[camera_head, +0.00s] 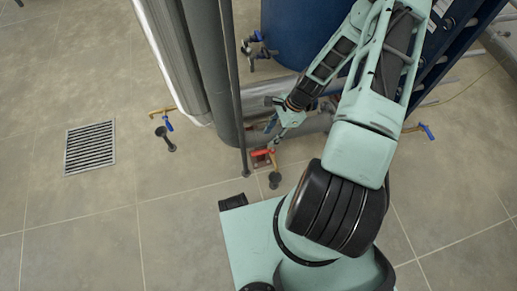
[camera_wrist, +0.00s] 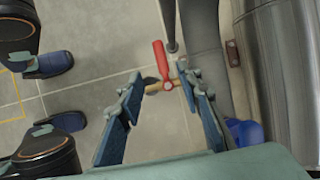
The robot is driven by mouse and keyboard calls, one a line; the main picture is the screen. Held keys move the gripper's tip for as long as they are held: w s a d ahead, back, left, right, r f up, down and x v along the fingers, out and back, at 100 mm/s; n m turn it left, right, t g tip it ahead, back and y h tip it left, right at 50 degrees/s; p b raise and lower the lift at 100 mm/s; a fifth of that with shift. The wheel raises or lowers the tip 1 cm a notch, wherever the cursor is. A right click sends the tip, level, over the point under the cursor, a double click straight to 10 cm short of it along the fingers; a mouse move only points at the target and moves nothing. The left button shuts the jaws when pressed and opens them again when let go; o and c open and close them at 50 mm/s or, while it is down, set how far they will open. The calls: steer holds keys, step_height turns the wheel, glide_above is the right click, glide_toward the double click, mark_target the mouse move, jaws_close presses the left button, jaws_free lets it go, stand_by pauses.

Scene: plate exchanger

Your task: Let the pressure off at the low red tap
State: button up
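The low red tap (camera_head: 262,153) sits near the floor beside the foot of the grey column, in front of my base. In the wrist view its red lever (camera_wrist: 161,60) points up the picture, across the brass body. My gripper (camera_head: 276,130) is above and close to the tap. In the wrist view the fingers of my gripper (camera_wrist: 160,74) are spread and empty. The tap shows between and beyond the fingertips; I cannot tell whether either one touches it.
A blue-lever tap (camera_head: 167,120) stands to the left, another (camera_head: 427,131) to the right. A thin grey post (camera_head: 237,95) rises close left of my gripper. A dark drain cup (camera_head: 275,180) is below the red tap. Floor around the grate (camera_head: 90,147) is clear.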

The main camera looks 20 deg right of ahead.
mark_target(258, 152)
steer(key=b+x, duration=0.3)
steer(key=x, duration=0.7)
steer(key=shift+a+f, duration=0.25)
steer(key=shift+f, duration=0.05)
steer(key=shift+c, duration=0.5)
jaws_close()
